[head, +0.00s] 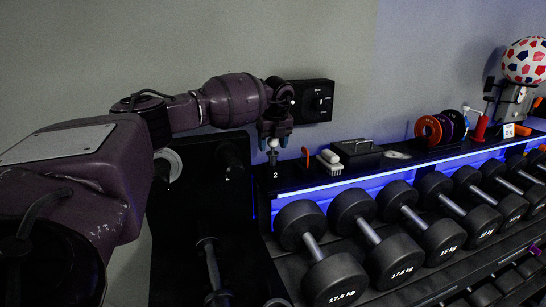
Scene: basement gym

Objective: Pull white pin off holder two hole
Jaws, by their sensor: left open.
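The white pin (273,144) has a small rounded pale head and stands upright at the left end of the black shelf. Below it is the dark holder marked "2" (276,174). My left gripper (273,137) points down right above the pin, with its fingertips close around or just over the pin's head. It is open; whether a finger touches the pin cannot be told. My right gripper is not in view.
A brush (330,160), a black box (357,152) and an orange clip (306,155) are on the shelf to the right. A black wall box (311,101) is behind. Dumbbells (367,240) fill the rack below. Orange and purple rings (428,131) stand farther right.

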